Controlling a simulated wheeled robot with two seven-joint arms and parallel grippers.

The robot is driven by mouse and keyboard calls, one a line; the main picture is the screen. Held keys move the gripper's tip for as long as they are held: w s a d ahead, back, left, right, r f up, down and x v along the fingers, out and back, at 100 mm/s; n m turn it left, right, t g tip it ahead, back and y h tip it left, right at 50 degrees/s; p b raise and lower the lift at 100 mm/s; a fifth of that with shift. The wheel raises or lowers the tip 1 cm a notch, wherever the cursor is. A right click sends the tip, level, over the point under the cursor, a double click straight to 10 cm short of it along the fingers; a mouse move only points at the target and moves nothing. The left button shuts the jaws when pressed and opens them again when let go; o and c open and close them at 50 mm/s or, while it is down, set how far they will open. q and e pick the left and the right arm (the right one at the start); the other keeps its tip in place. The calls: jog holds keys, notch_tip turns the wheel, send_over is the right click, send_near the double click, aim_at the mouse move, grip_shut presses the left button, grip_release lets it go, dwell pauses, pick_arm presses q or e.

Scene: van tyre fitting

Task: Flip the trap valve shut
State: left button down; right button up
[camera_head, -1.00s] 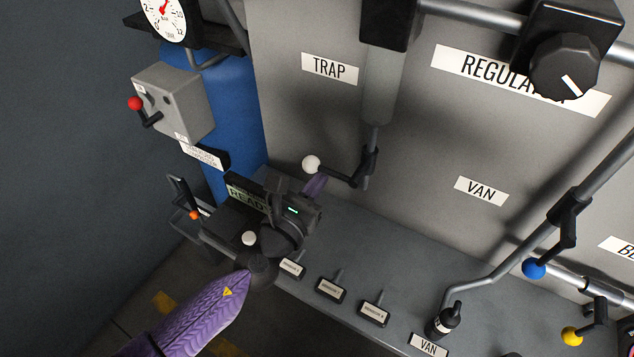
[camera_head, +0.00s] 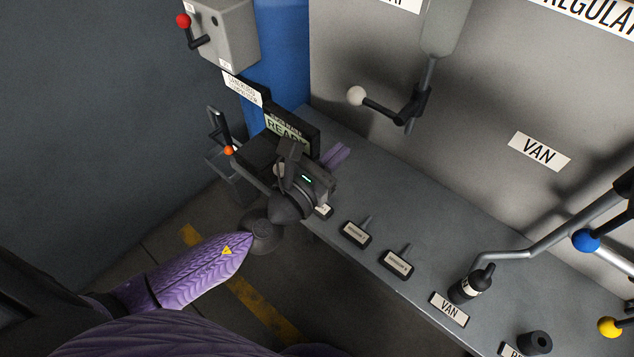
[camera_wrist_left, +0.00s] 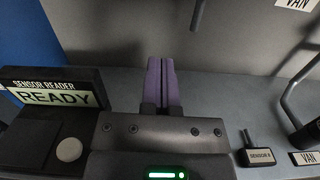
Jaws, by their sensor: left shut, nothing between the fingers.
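The trap valve is a dark lever with a white ball knob (camera_head: 356,96) on the vertical pipe under the TRAP sign in the head view. Its handle (camera_head: 385,108) sticks out to the left of the pipe, sloping slightly down toward it. My left gripper (camera_head: 336,156) has purple fingers pressed together, with nothing between them. It is below and a little left of the white knob, apart from it, over the bench. The closed fingers also show in the left wrist view (camera_wrist_left: 161,82), pointing toward the grey panel. My right gripper is not in view.
The sensor reader (camera_head: 290,130) showing READY stands beside my left wrist. Several labelled sensors (camera_head: 356,234) lie along the bench front. A blue-knobbed lever (camera_head: 586,240), a yellow-knobbed lever (camera_head: 610,327) and a black nozzle (camera_head: 472,284) are to the right. A red-knobbed switch box (camera_head: 225,32) is upper left.

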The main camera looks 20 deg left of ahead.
pick_arm(q)
jog(key=b+v, duration=0.1)
jog(key=v, duration=0.4)
jog(key=shift+s, duration=0.25)
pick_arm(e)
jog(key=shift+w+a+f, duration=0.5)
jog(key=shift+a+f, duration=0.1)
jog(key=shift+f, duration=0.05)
